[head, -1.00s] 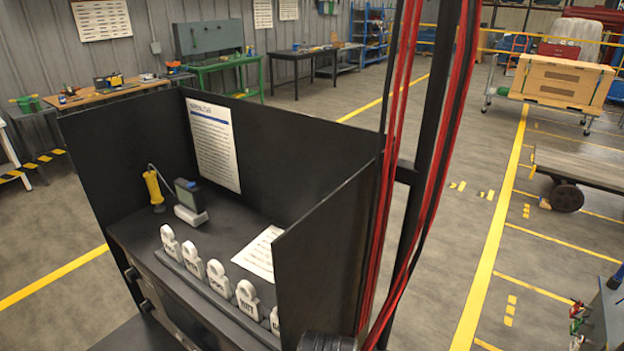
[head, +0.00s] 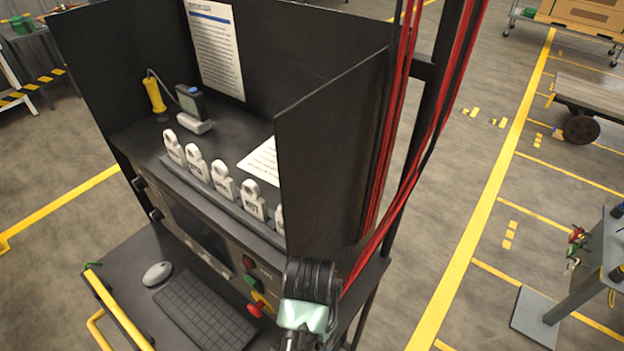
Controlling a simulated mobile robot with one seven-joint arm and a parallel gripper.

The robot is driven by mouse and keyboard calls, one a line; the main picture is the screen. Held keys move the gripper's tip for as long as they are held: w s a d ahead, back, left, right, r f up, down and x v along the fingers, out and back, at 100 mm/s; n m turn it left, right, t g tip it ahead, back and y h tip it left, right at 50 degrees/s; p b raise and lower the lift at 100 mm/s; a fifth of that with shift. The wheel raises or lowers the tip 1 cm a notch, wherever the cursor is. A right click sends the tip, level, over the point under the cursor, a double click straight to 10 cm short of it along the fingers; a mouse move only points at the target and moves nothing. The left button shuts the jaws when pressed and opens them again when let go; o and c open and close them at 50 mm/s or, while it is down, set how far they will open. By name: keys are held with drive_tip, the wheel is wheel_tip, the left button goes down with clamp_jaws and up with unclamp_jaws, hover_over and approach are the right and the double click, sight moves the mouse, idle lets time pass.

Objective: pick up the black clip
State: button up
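I cannot make out a black clip for certain in the head view. A cluster of small clamp-like items (head: 577,240), red, green and pale, shows at the left edge of the grey workbench (head: 603,262) on the right. They are too small to tell apart. Small dark items (head: 617,272) lie on that bench, cut by the right edge of the picture. My gripper's fingers do not show. A black ribbed rounded part with a pale green piece stands at bottom centre and seems to be part of my arm.
A black console has white numbered tags (head: 223,180), a yellow handheld tool (head: 154,96), a keyboard (head: 205,312), a mouse (head: 157,273) and red and green buttons. Red cables (head: 440,150) hang by its post. A cart (head: 590,105) stands upper right. Open floor lies between console and bench.

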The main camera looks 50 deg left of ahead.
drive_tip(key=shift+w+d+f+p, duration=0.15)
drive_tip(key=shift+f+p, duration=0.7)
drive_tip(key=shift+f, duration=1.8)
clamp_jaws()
